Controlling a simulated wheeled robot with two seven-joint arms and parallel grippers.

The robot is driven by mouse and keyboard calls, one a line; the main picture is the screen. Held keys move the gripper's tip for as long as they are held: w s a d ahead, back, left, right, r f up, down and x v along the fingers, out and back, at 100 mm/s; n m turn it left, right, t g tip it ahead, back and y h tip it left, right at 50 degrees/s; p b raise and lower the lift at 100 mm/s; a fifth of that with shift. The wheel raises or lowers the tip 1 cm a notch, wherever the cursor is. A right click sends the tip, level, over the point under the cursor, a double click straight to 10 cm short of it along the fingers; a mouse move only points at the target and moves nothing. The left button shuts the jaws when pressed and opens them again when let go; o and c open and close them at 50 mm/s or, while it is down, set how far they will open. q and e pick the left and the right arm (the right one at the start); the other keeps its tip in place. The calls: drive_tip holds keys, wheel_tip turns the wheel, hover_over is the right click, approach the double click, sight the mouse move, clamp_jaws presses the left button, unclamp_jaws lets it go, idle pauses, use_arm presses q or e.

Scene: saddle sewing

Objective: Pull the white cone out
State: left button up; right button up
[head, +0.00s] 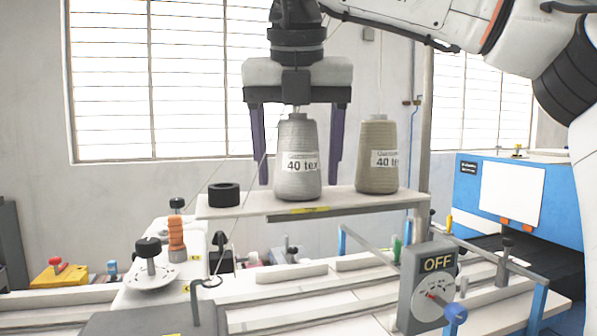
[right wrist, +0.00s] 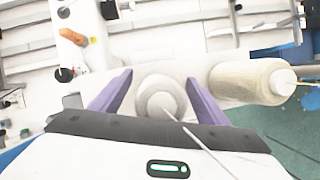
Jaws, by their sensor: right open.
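The white cone (head: 297,160), a pale grey-white thread spool labelled "40 tex", stands upright on the shelf (head: 345,203). My right gripper (head: 302,180) comes down from above, its purple fingers on either side of the cone. The fingers are open, with gaps to the cone. In the right wrist view the cone (right wrist: 160,98) shows from above between the two fingers (right wrist: 158,85). A thread runs from the cone's top. My left gripper is not in view.
A beige cone (head: 377,155) stands on the shelf just right of the right finger. A black ring (head: 224,195) sits at the shelf's left end. A vertical pole (head: 421,130) rises behind the shelf's right end. A grey box marked OFF (head: 427,285) is in front.

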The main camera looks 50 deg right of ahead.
sight(298, 124)
drive_tip(key=c, duration=1.2)
drive_tip(key=shift+r+p, duration=1.4)
drive_tip(key=shift+r, duration=1.1)
drive_tip(key=shift+r, duration=0.25)
